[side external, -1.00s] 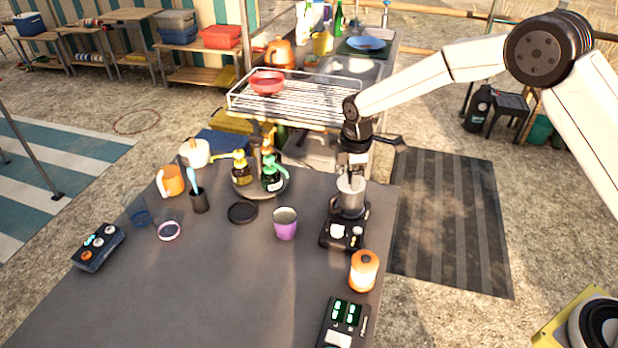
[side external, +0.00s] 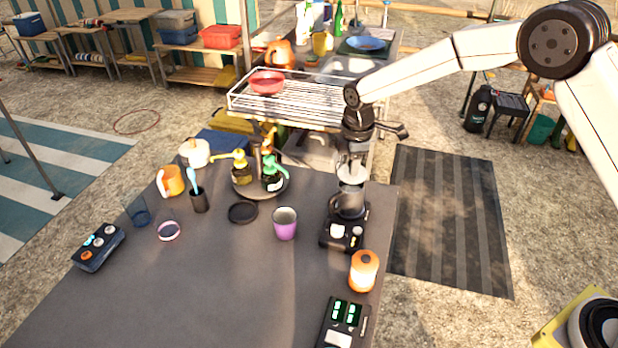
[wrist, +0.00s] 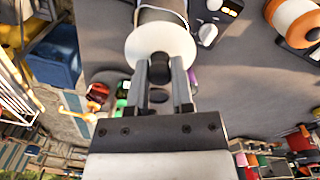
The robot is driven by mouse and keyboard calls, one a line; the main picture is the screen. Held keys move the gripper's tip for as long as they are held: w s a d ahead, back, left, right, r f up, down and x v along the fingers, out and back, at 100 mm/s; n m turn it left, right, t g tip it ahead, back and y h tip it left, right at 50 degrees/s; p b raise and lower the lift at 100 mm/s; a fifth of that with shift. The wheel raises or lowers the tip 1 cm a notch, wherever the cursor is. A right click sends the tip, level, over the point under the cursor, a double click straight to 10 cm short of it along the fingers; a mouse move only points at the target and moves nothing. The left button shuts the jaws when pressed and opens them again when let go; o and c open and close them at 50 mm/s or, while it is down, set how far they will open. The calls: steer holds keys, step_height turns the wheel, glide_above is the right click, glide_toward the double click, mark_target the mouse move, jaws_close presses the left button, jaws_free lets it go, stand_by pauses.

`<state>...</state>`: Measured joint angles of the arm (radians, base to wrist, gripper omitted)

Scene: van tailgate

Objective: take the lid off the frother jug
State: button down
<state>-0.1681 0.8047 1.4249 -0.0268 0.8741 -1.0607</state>
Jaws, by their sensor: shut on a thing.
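The pale round lid (side external: 351,173) is held above the frother jug (side external: 348,205), with a gap between them and the jug's rim showing. The grey jug stands upright on its black base (side external: 344,236), which has knobs on its front. My gripper (side external: 352,158) is above the jug and shut on the lid's dark knob. In the wrist view my gripper (wrist: 160,70) has its two fingers on either side of that knob, and the lid (wrist: 160,38) hides most of the jug (wrist: 162,6) behind it.
An orange canister (side external: 364,271) and a device with green displays (side external: 344,322) stand in front of the base. A purple cup (side external: 285,224) and a black disc (side external: 243,212) are to the left. Pump bottles stand on a round tray (side external: 242,191). The table's left front is clear.

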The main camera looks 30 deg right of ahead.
steer(key=s+d+r, duration=0.1)
steer(key=s+r, duration=0.9)
steer(key=s, duration=0.4)
steer(key=shift+d, duration=0.4)
